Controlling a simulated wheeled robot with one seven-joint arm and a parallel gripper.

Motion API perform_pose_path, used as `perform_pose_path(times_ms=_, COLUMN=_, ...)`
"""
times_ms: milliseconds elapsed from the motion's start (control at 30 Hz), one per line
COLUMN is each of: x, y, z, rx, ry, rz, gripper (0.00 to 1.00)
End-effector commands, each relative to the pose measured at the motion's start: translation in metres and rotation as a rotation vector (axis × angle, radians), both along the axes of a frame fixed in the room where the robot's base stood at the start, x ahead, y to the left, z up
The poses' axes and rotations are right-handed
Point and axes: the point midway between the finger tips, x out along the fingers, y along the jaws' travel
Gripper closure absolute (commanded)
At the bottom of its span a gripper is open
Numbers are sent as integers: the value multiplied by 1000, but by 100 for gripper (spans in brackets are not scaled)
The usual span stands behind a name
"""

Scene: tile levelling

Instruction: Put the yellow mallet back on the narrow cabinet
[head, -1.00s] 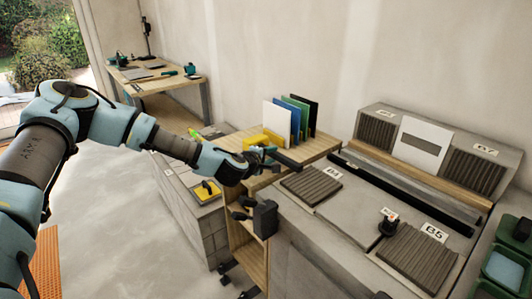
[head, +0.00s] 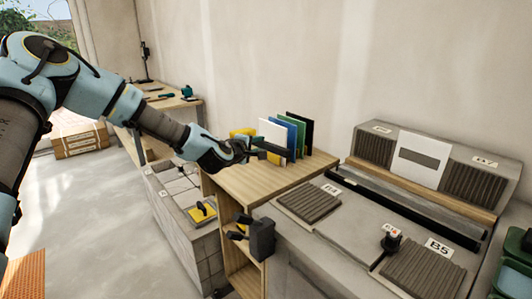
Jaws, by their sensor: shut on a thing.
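My gripper (head: 247,150) is above the far left part of the wooden narrow cabinet (head: 255,182), in front of the upright panels. It is shut on the yellow mallet (head: 243,132). The mallet's yellow part shows just behind and above my gripper, and a dark bar, seemingly its handle, reaches right across the panels. My gripper hides part of the mallet. I cannot tell whether the mallet touches the cabinet top.
White, blue, green and black panels (head: 299,134) stand at the cabinet's back. The cabinet top's front is clear. A yellow float (head: 203,211) lies on grey blocks to the left. A dark clamp-like object (head: 262,238) sits at the cabinet's front right. A grey bench (head: 350,232) adjoins right.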

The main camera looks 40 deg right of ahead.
Motion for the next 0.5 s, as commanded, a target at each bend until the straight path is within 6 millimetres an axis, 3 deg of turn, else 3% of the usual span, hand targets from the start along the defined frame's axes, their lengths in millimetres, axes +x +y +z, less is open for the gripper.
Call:
perform_pose_path(times_ms=200, x=38, y=-1, z=-9, rx=-44, ry=-63, rz=-20, gripper=100)
perform_pose_path(times_ms=500, x=48, y=1, z=-16, rx=-54, ry=-73, rz=-33, gripper=100)
